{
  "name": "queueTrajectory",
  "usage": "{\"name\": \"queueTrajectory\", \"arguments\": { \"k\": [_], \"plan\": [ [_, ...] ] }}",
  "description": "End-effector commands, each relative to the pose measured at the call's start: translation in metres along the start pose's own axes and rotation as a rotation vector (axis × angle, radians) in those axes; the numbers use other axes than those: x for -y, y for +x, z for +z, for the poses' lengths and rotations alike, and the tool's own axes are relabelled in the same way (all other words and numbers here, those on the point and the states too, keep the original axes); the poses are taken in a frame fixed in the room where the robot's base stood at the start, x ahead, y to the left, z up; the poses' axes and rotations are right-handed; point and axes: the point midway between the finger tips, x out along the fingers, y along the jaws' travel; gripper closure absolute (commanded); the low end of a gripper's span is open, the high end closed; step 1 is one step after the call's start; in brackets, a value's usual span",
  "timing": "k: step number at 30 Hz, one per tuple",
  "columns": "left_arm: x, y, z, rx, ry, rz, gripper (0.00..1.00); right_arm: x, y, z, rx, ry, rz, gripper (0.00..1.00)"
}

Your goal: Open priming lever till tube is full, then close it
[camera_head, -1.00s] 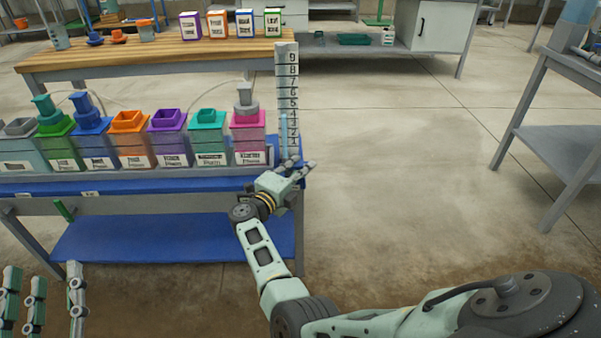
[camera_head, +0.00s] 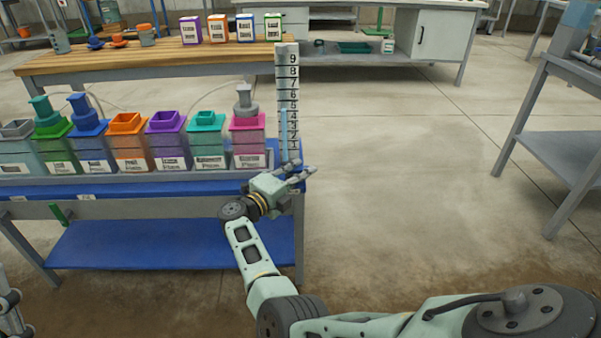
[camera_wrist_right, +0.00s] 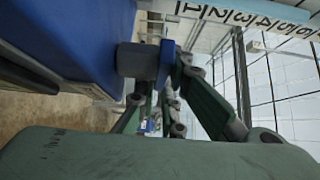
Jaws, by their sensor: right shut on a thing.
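The tube (camera_head: 284,130) stands upright in front of a white scale board (camera_head: 287,66) at the bench's right end. Blue liquid fills its lower part to roughly between 4 and 5. My right gripper (camera_head: 303,170) is at the tube's foot. In the right wrist view, my right gripper (camera_wrist_right: 172,92) is shut on a small part with a blue piece (camera_wrist_right: 165,64) and a grey block (camera_wrist_right: 137,60), apparently the priming lever. The head view hides the lever behind my fingers. My left gripper (camera_head: 10,312) shows only partly at the lower left edge.
A row of coloured containers, including a pink one (camera_head: 248,142), stands on the blue bench (camera_head: 120,187) left of the tube. A wooden table (camera_head: 150,60) with small boxes is behind. Open floor lies to the right, up to a grey table (camera_head: 575,150).

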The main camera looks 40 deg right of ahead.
Motion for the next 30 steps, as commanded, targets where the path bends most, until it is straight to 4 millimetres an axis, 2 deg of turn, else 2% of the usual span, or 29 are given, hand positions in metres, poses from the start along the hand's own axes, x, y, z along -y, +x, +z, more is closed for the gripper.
{"name": "queueTrajectory", "arguments": {
  "k": [3,4,6,17,23,30],
  "plan": [
    [0.0,0.0,0.0,0.001,0.0,0.0,0.6,-0.001,0.0,0.0,0.002,0.001,0.002,1.0],
    [0.0,0.0,0.0,0.001,0.0,0.0,0.6,-0.001,0.0,0.0,0.002,0.001,0.002,0.9],
    [0.0,0.0,0.0,0.001,0.0,0.0,0.6,-0.001,0.0,0.0,0.002,0.001,0.002,0.84],
    [0.0,0.003,-0.001,0.003,0.0,-0.001,0.6,0.001,0.0,0.0,0.006,0.0,0.0,0.84],
    [0.0,0.022,-0.013,0.002,0.0,-0.001,0.6,0.006,0.003,-0.001,0.079,-0.002,-0.001,0.84],
    [-0.001,0.056,-0.036,0.002,0.0,0.0,0.6,0.009,0.008,0.002,0.264,-0.005,-0.003,0.84]
  ]
}}
